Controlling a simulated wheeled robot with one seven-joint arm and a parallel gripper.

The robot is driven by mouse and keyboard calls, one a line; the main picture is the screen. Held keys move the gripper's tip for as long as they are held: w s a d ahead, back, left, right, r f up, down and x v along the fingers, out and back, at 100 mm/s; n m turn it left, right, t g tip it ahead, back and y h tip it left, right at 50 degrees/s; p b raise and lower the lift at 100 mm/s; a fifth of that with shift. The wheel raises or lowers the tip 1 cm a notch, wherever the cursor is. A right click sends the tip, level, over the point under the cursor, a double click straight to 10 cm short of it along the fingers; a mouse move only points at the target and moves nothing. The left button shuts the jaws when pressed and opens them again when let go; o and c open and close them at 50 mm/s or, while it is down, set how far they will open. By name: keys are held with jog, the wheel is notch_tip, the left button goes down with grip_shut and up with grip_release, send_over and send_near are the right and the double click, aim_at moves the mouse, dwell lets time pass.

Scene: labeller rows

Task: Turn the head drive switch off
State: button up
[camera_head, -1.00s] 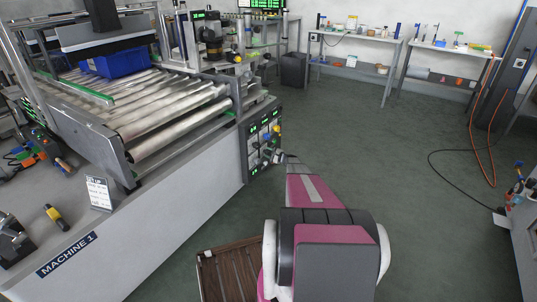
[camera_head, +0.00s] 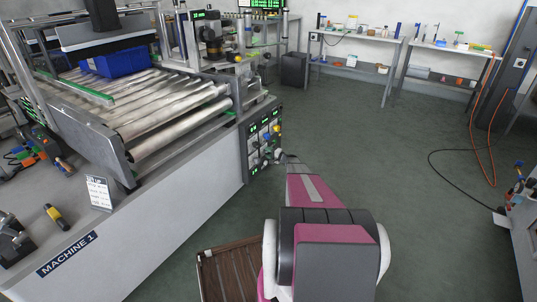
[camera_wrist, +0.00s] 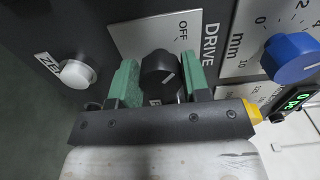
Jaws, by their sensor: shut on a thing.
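The drive switch is a black round knob (camera_wrist: 160,72) with a white pointer line, on a light plate (camera_wrist: 125,38) marked OFF and DRIVE in the wrist view. The pointer slants; its exact setting is hard to read, as the plate's lower part is hidden behind my gripper. My gripper (camera_wrist: 158,85) has its two green fingers on either side of the knob and is shut on it. In the head view my gripper (camera_head: 280,158) is at the lower part of the control panel (camera_head: 250,158) on the end of machine 1; the knob is hidden there.
In the wrist view a blue knob (camera_wrist: 289,57) on a mm scale is to the right. A white button (camera_wrist: 77,74) is to the left, and a yellow part (camera_wrist: 252,111) is close by the gripper's right end. The floor (camera_head: 370,140) right of the machine is clear.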

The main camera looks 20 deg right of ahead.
jog(key=shift+s, duration=0.1)
dwell(0.3)
jog(key=o, duration=0.9)
jog(key=shift+o, duration=0.2)
jog(key=v, duration=1)
jog(key=shift+s+d, duration=0.3)
